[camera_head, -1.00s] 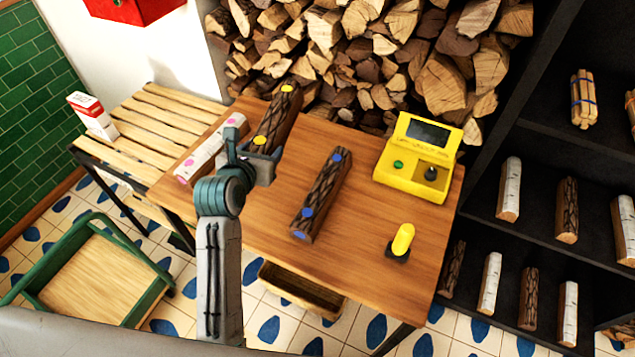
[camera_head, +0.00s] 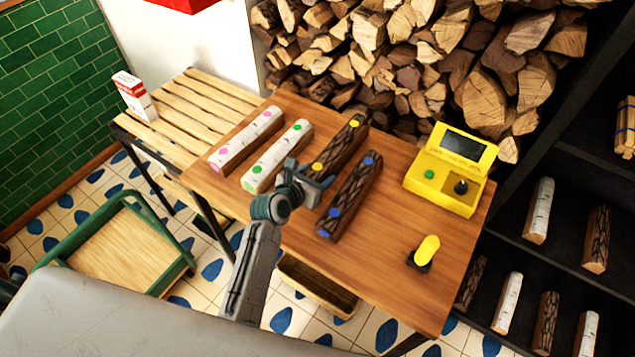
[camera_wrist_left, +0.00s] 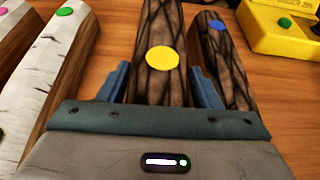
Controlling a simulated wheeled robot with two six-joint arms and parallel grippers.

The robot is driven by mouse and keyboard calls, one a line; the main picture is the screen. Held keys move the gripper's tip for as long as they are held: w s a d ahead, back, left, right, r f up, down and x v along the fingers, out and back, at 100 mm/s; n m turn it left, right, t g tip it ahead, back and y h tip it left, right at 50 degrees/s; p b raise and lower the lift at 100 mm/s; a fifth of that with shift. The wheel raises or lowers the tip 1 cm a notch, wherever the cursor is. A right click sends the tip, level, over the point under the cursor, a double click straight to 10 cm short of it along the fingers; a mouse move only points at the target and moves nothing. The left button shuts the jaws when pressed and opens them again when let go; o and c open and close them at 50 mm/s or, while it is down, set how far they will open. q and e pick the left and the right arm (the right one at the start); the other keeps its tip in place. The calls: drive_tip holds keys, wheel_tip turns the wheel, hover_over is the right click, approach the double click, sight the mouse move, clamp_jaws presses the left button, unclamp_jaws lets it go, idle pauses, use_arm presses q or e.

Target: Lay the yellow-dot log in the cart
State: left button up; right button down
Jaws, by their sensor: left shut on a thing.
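The yellow-dot log (camera_head: 345,140) is dark-barked with a yellow dot near each end. It is between the green-dot and blue-dot logs over the wooden table (camera_head: 400,290). My left gripper (camera_head: 312,180) is shut on its near part; the left wrist view shows the log (camera_wrist_left: 157,85) between the fingers. I cannot tell whether it touches the table. The cart (camera_head: 130,250), with a green frame and a wooden bed, stands at lower left, its bed bare where visible. My right gripper is not in view.
A white pink-dot log (camera_head: 243,142), a white green-dot log (camera_head: 275,158) and a dark blue-dot log (camera_head: 348,198) lie on the table. A yellow console (camera_head: 450,172) and a yellow-handled lever (camera_head: 426,250) are at right. A slatted bench (camera_head: 195,110) holds a carton (camera_head: 134,95).

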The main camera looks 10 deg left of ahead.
use_arm(q)
drive_tip(key=shift+f, duration=1.75)
drive_tip(key=o, duration=1.4)
drive_tip(key=shift+f, duration=0.15)
drive_tip(key=shift+c, duration=0.2)
drive_tip(key=o, duration=0.4)
drive_tip(key=shift+s, duration=0.1)
drive_tip(key=shift+c, duration=0.2)
